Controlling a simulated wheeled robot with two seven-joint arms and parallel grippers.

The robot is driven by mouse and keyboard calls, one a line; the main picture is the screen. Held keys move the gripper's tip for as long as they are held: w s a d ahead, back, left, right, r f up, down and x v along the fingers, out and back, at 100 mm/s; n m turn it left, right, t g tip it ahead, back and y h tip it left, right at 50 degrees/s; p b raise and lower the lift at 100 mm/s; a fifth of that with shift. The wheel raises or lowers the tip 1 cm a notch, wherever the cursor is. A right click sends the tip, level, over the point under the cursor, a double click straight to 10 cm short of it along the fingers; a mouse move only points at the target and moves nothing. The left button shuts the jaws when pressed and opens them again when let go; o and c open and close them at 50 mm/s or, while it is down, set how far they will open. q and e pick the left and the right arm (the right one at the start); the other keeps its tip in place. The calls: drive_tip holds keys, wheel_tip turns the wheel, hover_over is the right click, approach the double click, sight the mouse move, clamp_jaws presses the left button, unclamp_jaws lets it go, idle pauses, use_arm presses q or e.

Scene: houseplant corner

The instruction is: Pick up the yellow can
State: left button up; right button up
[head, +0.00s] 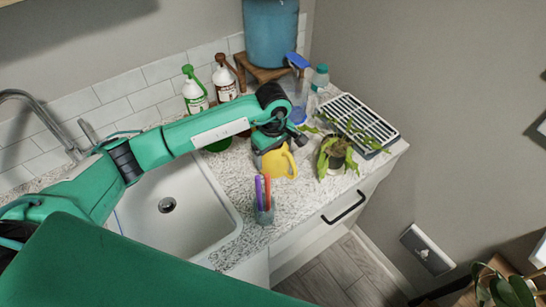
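The yellow can (280,164) stands on the speckled counter, to the right of the sink. It looks like a small watering can with a handle on its right side. My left arm reaches across the sink from the left, and my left gripper (267,144) points down at the can's upper left side. The gripper covers part of the can. Its fingers are too small and hidden to show whether they are open or closed on it. My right gripper is not in view.
A cup with colourful pens (264,214) stands in front of the can. A potted plant (336,156) and a slatted rack (358,122) are to the right. Spray bottles (194,92) and a blue container (270,34) stand behind. The sink (180,205) is at left.

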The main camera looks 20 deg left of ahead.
use_arm(q)
wheel_tip(320, 180, up, 18)
drive_tip(key=b, duration=0.4)
drive_tip(key=shift+r, duration=0.2)
